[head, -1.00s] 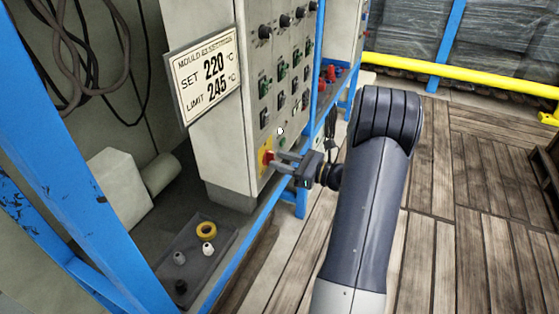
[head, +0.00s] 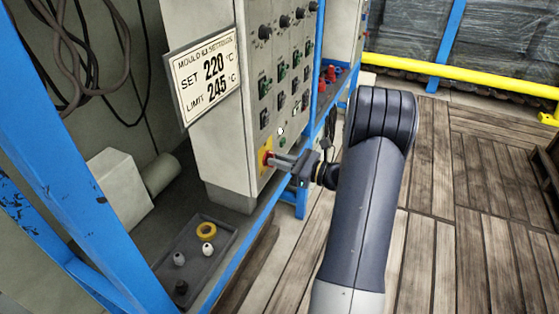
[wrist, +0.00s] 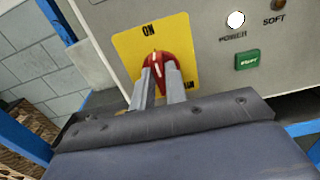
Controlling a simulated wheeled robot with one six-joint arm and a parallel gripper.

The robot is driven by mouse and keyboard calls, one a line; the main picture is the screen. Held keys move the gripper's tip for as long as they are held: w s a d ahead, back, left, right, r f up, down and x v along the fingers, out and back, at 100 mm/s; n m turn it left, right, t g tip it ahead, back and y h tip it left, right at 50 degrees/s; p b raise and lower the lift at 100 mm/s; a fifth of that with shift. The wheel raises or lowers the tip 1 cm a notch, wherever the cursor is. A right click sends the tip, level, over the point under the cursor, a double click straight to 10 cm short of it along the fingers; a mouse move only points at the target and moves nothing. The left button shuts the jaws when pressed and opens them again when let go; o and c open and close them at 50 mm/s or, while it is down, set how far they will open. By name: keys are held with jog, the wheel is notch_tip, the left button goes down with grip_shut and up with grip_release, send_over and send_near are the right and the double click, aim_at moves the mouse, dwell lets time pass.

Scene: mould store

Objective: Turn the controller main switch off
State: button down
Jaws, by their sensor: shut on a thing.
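The controller main switch is a red rotary handle (wrist: 154,58) on a yellow plate (wrist: 128,45), low on the front of the grey controller cabinet (head: 228,150). In the wrist view its white line points up, close to the word ON. Another label at the plate's lower right is mostly hidden by a finger. My gripper (wrist: 161,76) is shut on the red handle, one finger on each side of it. In the head view my gripper (head: 275,160) reaches the yellow plate (head: 264,156) from the right, and the handle is mostly hidden.
A white POWER lamp (wrist: 236,19) and a green button (wrist: 247,60) sit right of the switch. Rows of knobs and switches are above. A settings sign (head: 206,78) hangs on the cabinet's side. A grey tray (head: 212,262) with small parts lies below. Blue frame posts (head: 60,150) stand left.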

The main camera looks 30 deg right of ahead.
jog(key=shift+f+n+b, duration=0.1)
jog(key=shift+n+b, duration=0.3)
jog(key=shift+b, duration=0.15)
jog(key=n+b, duration=0.5)
jog(key=b, duration=0.2)
jog(key=n+b, duration=0.6)
jog(key=b, duration=0.1)
jog(key=n+b, duration=0.6)
jog(key=b, duration=0.1)
jog(key=shift+s+a+f, duration=0.2)
jog(key=shift+f, duration=0.1)
jog(key=shift+r, duration=0.1)
jog(key=c, duration=1.4)
grip_release()
jog(key=shift+c, duration=0.2)
jog(key=shift+d, duration=0.1)
jog(key=p+v, duration=0.2)
jog(key=v, duration=0.8)
jog(key=shift+s+d+p, duration=0.2)
jog(key=shift+s+p, duration=0.1)
